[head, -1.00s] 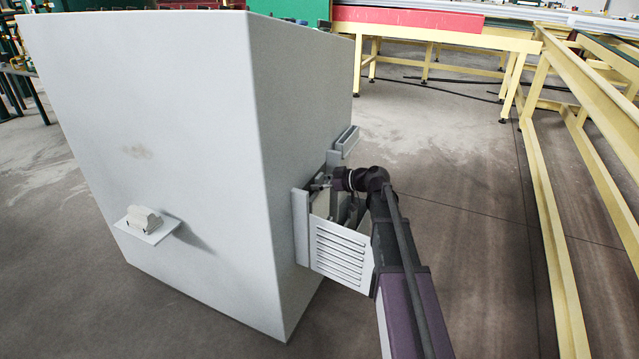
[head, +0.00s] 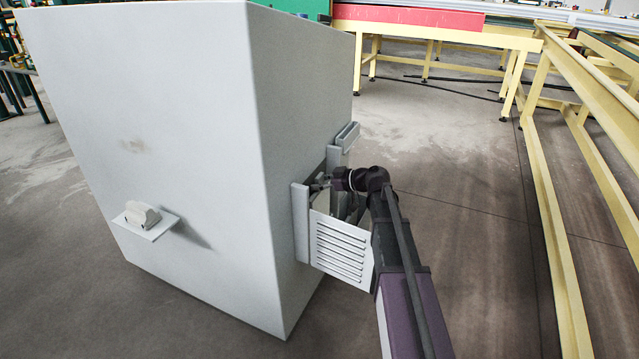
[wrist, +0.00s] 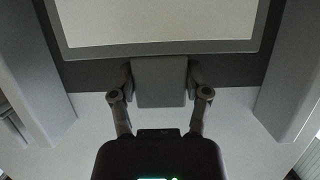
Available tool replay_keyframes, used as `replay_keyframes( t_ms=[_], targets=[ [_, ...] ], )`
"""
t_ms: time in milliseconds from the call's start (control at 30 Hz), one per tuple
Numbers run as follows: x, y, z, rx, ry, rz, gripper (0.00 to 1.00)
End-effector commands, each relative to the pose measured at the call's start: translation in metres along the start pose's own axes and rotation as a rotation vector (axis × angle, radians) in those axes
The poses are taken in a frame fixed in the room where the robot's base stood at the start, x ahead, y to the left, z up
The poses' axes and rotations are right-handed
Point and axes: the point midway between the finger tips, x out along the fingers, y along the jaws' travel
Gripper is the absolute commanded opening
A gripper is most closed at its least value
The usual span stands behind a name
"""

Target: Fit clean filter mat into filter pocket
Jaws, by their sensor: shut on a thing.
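The filter mat (wrist: 160,22) is a pale panel in a grey frame, at the top of the wrist view. A grey grip tab (wrist: 160,82) stands at its lower edge. My gripper (wrist: 160,80) is shut on this tab, with one finger at each side. The mat lies against a dark recess, which I take to be the filter pocket (wrist: 90,74); how deep it sits I cannot tell. In the head view my gripper (head: 322,186) is at the cabinet's right side, behind the open louvred cover (head: 341,250). The mat is hidden there.
The big pale cabinet (head: 150,120) fills the left. A small ledge (head: 150,232) with a white block sticks out of its front. A narrow grey holder (head: 347,137) is on its right side. Yellow frames (head: 560,200) stand at right, with clear floor between.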

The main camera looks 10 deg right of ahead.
Motion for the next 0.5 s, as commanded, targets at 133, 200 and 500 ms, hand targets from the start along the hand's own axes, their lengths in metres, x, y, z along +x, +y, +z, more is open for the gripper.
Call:
replay_keyframes(
  t_ms=[133,200,500],
  targets=[
    [0.0011,0.0001,0.0033,0.0,0.0,0.0,0.09],
    [0.0015,0.0001,0.0045,0.0,0.0,0.0,0.09],
    [0.0032,0.0002,0.0095,0.0,0.0,0.0,0.09]
  ],
)
